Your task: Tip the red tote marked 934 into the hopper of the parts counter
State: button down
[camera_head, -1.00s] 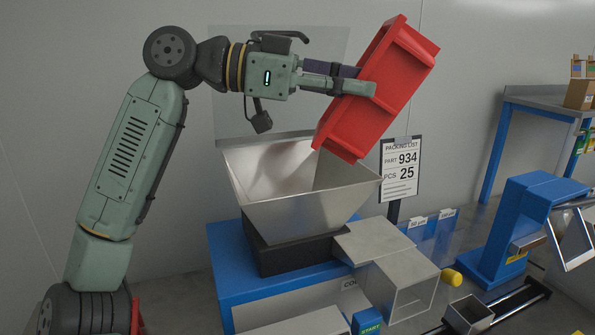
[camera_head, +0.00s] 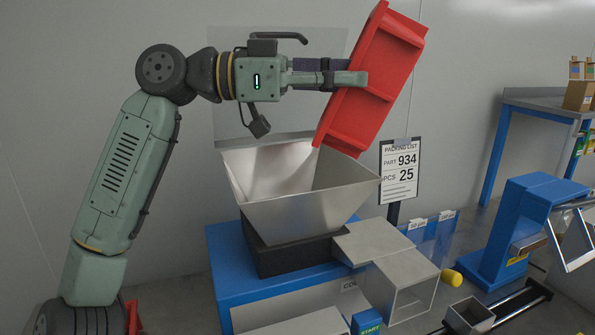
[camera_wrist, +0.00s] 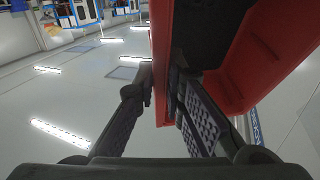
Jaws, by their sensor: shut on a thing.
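The red tote (camera_head: 385,82) is held high and tilted steeply, its lower end above the right rear part of the metal hopper (camera_head: 300,203). My gripper (camera_head: 345,78) is shut on the tote's wall, with one finger showing in front of the red side. The wrist view shows the fingers (camera_wrist: 163,88) at a red wall of the tote (camera_wrist: 265,60), with a dark area beside it. No parts are seen falling, and the hopper's bottom is hidden by its front wall. The number 934 is not visible on the tote.
A packing list (camera_head: 400,172) reading part 934, 25 pcs stands right of the hopper. The counter's blue base (camera_head: 225,265) carries the hopper, beside a grey chute (camera_head: 400,280) and START button (camera_head: 367,322). A clear panel (camera_head: 290,50) stands behind. A blue press-like device (camera_head: 520,225) is farther right.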

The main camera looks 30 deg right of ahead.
jog(key=shift+w+a, duration=0.1)
jog(key=shift+w, duration=0.05)
jog(key=shift+w+a+r, duration=0.1)
jog(key=shift+w, duration=0.1)
jog(key=shift+s+r+h, duration=0.1)
jog(key=shift+h, duration=0.2)
jog(key=shift+a+g, duration=0.1)
jog(key=shift+g, duration=0.2)
jog(key=shift+w+a+b, duration=0.1)
jog(key=shift+w+b, duration=0.2)
jog(key=shift+h, duration=0.3)
jog(key=shift+a, duration=0.15)
